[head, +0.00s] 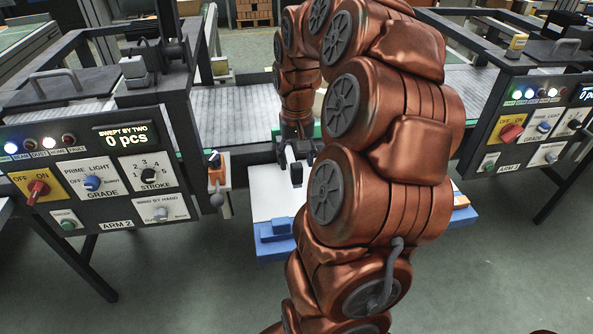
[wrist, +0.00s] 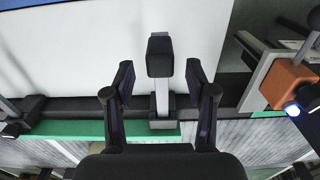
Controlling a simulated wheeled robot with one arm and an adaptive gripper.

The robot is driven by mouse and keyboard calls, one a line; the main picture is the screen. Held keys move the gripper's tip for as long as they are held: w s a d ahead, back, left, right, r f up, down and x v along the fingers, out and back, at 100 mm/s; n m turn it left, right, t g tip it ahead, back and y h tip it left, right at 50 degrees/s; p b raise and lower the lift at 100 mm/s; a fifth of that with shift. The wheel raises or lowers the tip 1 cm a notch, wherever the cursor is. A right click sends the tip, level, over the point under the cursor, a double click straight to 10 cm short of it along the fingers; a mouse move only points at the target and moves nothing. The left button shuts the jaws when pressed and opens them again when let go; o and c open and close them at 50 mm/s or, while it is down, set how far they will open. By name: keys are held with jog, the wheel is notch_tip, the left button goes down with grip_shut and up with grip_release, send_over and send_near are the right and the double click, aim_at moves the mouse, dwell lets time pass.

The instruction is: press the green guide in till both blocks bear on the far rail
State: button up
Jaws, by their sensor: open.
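The green guide (wrist: 75,129) is a long strip along the dark conveyor edge in the wrist view; small green parts show in the head view (head: 317,131). A pale metal rod (wrist: 161,97) with a black knob (wrist: 160,55) stands out from the guide's middle over a white plate (wrist: 80,55). My gripper (wrist: 160,80) is open, one finger on each side of the rod; contact is not visible. In the head view my gripper (head: 296,160) is over the plate's far side, partly behind my arm. I cannot identify the two blocks or the far rail with certainty.
Control panels (head: 95,170) and (head: 530,128) flank the conveyor (head: 235,108).

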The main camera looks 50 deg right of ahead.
jog(key=shift+f+p, duration=0.35)
jog(key=shift+f, duration=1.95)
jog(key=shift+c, duration=0.3)
grip_shut()
